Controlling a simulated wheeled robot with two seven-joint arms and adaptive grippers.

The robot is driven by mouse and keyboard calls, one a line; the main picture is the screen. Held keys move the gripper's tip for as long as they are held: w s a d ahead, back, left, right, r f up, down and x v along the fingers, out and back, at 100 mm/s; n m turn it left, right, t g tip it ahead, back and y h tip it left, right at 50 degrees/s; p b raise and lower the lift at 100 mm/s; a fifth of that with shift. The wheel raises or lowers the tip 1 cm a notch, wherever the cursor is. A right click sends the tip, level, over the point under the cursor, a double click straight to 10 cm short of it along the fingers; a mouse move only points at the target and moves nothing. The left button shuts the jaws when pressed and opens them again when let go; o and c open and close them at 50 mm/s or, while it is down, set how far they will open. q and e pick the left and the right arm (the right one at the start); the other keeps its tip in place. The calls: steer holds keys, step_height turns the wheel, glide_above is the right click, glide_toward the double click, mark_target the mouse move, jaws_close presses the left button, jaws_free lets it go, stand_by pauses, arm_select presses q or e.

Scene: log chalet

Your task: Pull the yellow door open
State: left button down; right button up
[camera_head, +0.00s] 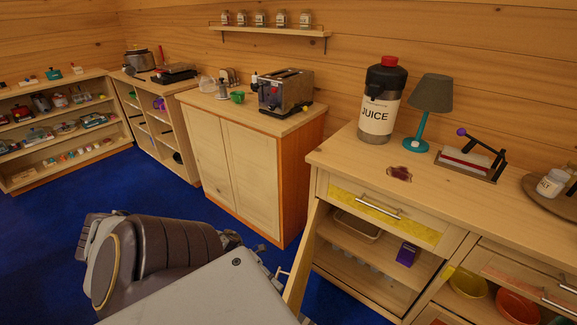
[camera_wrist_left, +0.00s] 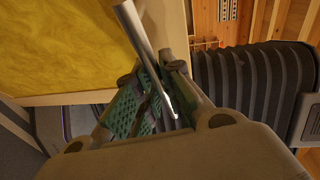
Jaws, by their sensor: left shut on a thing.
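The yellow door (camera_wrist_left: 60,45) fills the upper left of the left wrist view, with a pale wooden frame around its yellow panel. In the head view the door (camera_head: 305,262) stands swung out from the right-hand cabinet. It is seen nearly edge-on there, so its yellow face is hidden. A metal bar handle (camera_wrist_left: 141,35) runs between the green-padded fingers of my left gripper (camera_wrist_left: 156,100), which is shut on it. In the head view my left arm largely hides that gripper. My right gripper does not show.
The opened cabinet (camera_head: 372,245) holds a pale tray (camera_head: 357,224) and a purple box (camera_head: 407,254). Above them is a drawer with a yellow front (camera_head: 350,200). Blue floor (camera_head: 110,190) lies clear at left.

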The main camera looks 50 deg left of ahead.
arm_select(q)
steer(key=s+a+m+g+b, duration=0.1)
steer(key=s+a+g, duration=0.1)
steer(key=a, duration=0.4)
steer(key=shift+s+m, duration=0.35)
steer(key=shift+m, duration=0.05)
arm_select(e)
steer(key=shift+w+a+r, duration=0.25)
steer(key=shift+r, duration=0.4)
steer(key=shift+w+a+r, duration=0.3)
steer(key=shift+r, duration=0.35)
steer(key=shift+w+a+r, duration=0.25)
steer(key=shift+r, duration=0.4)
arm_select(q)
steer(key=c, duration=1.5)
jaws_free()
steer(key=shift+v, duration=5.95)
steer(key=shift+w, duration=0.2)
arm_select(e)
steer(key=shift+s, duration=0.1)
